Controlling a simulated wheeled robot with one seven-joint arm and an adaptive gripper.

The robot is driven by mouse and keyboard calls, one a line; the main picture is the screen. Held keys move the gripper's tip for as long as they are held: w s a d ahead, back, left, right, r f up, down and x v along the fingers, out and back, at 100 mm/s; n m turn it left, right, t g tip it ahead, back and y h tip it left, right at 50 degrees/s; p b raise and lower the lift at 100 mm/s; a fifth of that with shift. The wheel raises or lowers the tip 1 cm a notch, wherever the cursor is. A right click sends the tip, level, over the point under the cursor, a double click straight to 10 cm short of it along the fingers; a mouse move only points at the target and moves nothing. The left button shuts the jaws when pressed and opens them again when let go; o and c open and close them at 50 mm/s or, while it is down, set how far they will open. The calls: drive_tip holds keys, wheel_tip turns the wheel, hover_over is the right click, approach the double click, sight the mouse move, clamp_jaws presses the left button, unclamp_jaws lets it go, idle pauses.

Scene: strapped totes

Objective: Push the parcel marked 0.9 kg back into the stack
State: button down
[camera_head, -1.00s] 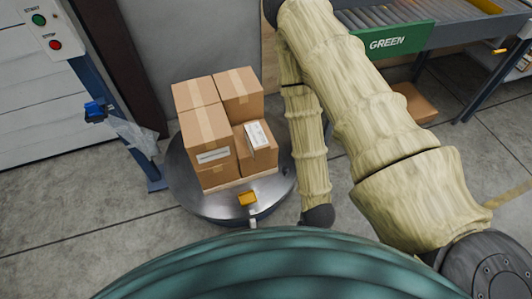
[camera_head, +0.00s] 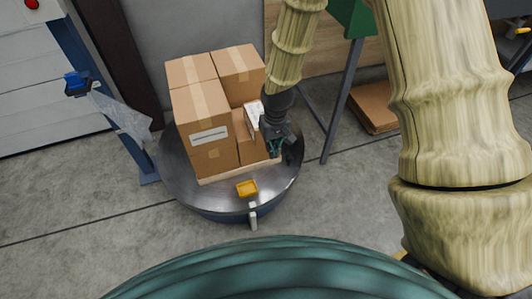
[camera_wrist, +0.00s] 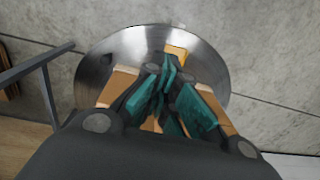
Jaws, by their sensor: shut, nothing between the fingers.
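Several brown taped parcels form a stack on a round metal turntable (camera_head: 180,188). The front-left parcel (camera_head: 203,105) is tall in view, with a white label on its front face. A lower parcel (camera_head: 249,148) sits at front right, and a white label (camera_head: 254,113) shows above it, partly covered by my gripper. No weight marking is readable, so I cannot tell which parcel is the 0.9 kg one. My gripper (camera_head: 277,148) points down at the stack's right side, shut and empty; I cannot tell whether it touches cardboard. Its teal fingers (camera_wrist: 168,88) hide part of the parcels in the wrist view.
A yellow block (camera_head: 247,188) sits at the turntable's front edge. A blue post (camera_head: 73,95) with hanging clear film stands left. A green-fronted conveyor's leg (camera_head: 342,100) stands right, with flat cardboard (camera_head: 375,110) on the floor.

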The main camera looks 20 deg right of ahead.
drive_tip(key=w+r+b, duration=0.2)
drive_tip(key=w, duration=0.2)
drive_tip(key=w+f+b, duration=0.1)
drive_tip(key=w+f, duration=0.2)
drive_tip(key=f, duration=0.6)
drive_tip(key=shift+w+h+b, duration=0.25)
drive_tip(key=shift+h+b, duration=0.05)
drive_tip(key=shift+b, duration=0.1)
drive_tip(key=shift+w+d, duration=0.1)
drive_tip(key=shift+d, duration=0.1)
